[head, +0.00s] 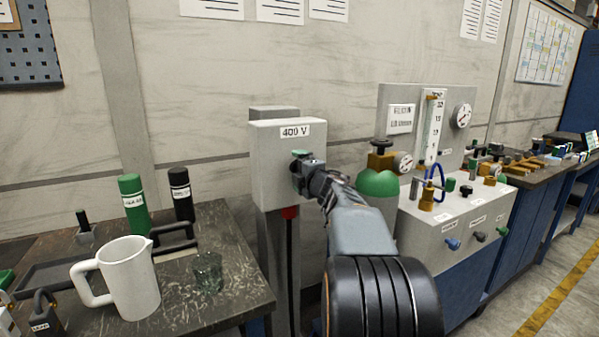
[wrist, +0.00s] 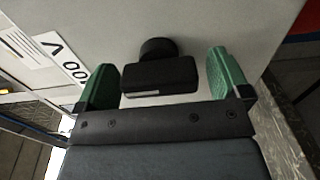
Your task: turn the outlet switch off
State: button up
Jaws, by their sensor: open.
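The outlet box (head: 270,165) is a grey box on a post, labelled "400 V". Its black switch handle (wrist: 160,74) shows in the wrist view, on a round black hub against the box face. My gripper (head: 305,172) is at the front of the box in the head view and hides most of the switch there. In the wrist view my gripper (wrist: 162,82) is open, with one green fingertip on each side of the handle. Gaps show between the handle and both fingertips. The "400 V" label (wrist: 62,58) lies left of the fingers there.
A bench (head: 230,255) at left holds a white jug (head: 128,280), a glass (head: 208,272) and green and black bottles. A gas panel with a green cylinder (head: 378,184) and a valve console (head: 455,225) stand close at right.

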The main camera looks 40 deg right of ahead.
jog(key=shift+s, duration=0.1)
jog(key=s+a+p, duration=0.1)
jog(key=s+a, duration=0.1)
jog(key=s, duration=1.1)
jog(key=shift+s, duration=0.25)
jog(key=w+a+r+m+g+h+p, duration=0.1)
jog(key=a+r+m+g+h+p, duration=0.4)
jog(key=m+p, duration=0.55)
jog(key=s+a+f+m+g+y+p, duration=0.3)
jog(key=s+a, duration=0.3)
jog(key=a, duration=0.4)
jog(key=s+a+f+m+g+y+p, duration=0.3)
jog(key=s+a+f+g+y+p, duration=0.1)
jog(key=a, duration=0.6)
jog(key=s+f+g+p, duration=0.1)
jog(key=s+g+p, duration=0.1)
jog(key=s, duration=0.1)
jog(key=shift+f+y, duration=0.25)
jog(key=shift+y, duration=0.15)
jog(key=shift+w+a, duration=0.1)
jog(key=shift+c, duration=0.4)
